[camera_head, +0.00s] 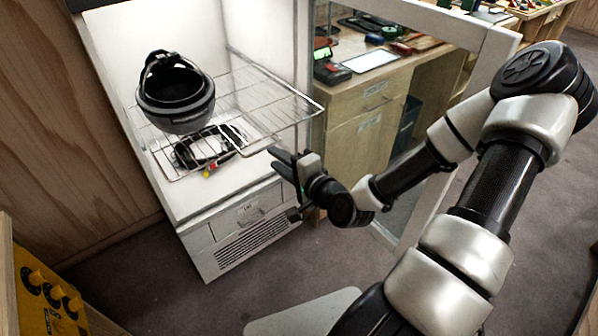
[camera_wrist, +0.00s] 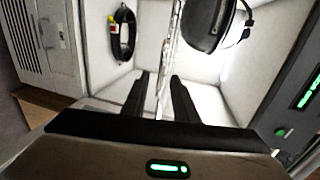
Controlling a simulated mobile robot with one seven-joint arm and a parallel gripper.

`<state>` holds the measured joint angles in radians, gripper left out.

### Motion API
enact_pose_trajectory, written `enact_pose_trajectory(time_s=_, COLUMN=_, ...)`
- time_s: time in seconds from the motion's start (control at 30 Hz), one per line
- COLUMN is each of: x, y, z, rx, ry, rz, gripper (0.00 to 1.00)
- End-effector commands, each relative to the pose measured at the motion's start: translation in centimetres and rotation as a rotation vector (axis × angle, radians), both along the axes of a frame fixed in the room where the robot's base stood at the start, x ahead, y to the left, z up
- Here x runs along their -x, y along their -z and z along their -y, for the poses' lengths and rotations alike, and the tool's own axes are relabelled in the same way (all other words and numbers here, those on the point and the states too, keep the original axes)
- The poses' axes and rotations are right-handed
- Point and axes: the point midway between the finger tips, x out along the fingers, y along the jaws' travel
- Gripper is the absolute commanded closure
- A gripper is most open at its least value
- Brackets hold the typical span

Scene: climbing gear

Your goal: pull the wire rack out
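The wire rack (camera_head: 283,131) is a thin silver grid in the open white cabinet (camera_head: 190,205); its front part juts out past the cabinet opening. A black and grey helmet (camera_head: 176,98) rests on it. My gripper (camera_head: 285,157) is at the rack's front edge. In the wrist view the rack (camera_wrist: 171,50) shows nearly edge-on, running between the two black fingers of my gripper (camera_wrist: 160,92). The fingers are apart, with a gap showing around the wire. Whether either finger touches it I cannot tell.
A black coiled item (camera_head: 208,147) with red and yellow parts lies below the rack; it also shows in the wrist view (camera_wrist: 122,33). The glass door (camera_head: 400,120) stands open at right. A wooden desk (camera_head: 365,100) is behind it. A yellow panel (camera_head: 45,295) is at lower left.

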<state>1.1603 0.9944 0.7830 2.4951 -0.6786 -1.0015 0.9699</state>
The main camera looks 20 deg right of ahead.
Motion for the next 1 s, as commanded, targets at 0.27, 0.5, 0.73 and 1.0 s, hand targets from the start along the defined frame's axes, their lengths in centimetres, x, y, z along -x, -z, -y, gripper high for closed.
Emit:
enact_pose_trajectory(time_s=0.27, x=5.1, y=-2.1, z=1.7, rx=-0.005, ry=0.003, rz=-0.005, gripper=0.74)
enact_pose_trajectory(time_s=0.5, x=7.9, y=-2.2, z=2.6, rx=-0.002, ry=0.003, rz=-0.004, gripper=0.74)
enact_pose_trajectory(time_s=0.73, x=9.0, y=-2.0, z=2.9, rx=-0.001, ry=0.000, rz=-0.003, gripper=0.74)
enact_pose_trajectory(time_s=1.0, x=9.0, y=-1.9, z=2.9, rx=0.000, ry=0.000, rz=-0.002, gripper=0.74)
